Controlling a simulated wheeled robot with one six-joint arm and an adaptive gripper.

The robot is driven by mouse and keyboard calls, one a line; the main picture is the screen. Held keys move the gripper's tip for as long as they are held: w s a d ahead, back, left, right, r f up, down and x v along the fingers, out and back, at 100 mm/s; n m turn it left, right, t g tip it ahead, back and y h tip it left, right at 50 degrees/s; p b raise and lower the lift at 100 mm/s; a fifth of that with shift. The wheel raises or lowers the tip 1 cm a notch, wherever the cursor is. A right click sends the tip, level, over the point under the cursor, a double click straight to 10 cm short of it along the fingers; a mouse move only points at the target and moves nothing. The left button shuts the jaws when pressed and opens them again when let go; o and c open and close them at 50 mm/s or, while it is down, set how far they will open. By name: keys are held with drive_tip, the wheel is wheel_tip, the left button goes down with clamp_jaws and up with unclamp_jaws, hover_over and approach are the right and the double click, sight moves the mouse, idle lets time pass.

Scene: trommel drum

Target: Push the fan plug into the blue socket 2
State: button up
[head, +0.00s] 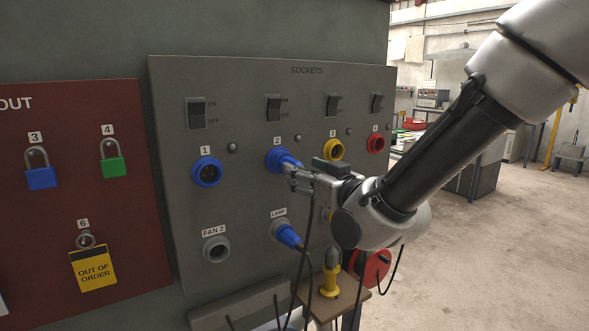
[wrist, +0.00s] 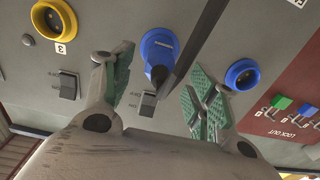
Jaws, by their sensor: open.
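The blue socket 2 (head: 273,160) is in the top row of the grey panel, under the label 2. A blue plug (head: 290,161), which I take as the fan plug, sits in it, and no gap shows between them. My gripper (head: 292,181) is open at the plug. In the wrist view the socket's blue ring (wrist: 159,36) and the plug (wrist: 158,76) lie between the spread green-padded fingers of my gripper (wrist: 162,90). The fingers stand apart from the plug on both sides. A dark cable (wrist: 197,42) crosses beside the socket.
Blue socket 1 (head: 207,172) is empty on the left; yellow socket 3 (head: 333,149) and red socket 4 (head: 375,142) are on the right. A blue plug (head: 289,237) sits at LAMP below. A yellow plug (head: 330,281) stands on a small shelf (head: 352,297). Cables hang below my gripper.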

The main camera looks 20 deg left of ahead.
drive_tip(key=v, duration=0.6)
wheel_tip(320, 180, down, 7)
drive_tip(key=s+g+h, duration=0.2)
drive_tip(key=g, duration=0.1)
drive_tip(key=s+d+f+g+h, duration=0.2)
drive_tip(key=d+f+h, duration=0.1)
drive_tip(key=d+f, duration=0.15)
drive_tip(key=s+d+f+g+h, duration=0.2)
drive_tip(key=d+f+g+h, duration=0.1)
drive_tip(key=d, duration=0.3)
drive_tip(key=s+d+r+m+h, duration=0.2)
drive_tip(key=s+d+r+m, duration=0.1)
drive_tip(key=d, duration=0.9)
drive_tip(key=s+d+r+m+h, duration=0.2)
drive_tip(key=s+d+r+m, duration=0.1)
drive_tip(key=d, duration=1)
drive_tip(key=s+d+r+m+h, duration=0.1)
drive_tip(key=s+d+r+m, duration=0.2)
drive_tip(key=d, duration=0.9)
drive_tip(key=shift+d+r+m+t+h, duration=0.4)
drive_tip(key=shift+r+m, duration=0.1)
drive_tip(key=shift+r, duration=0.05)
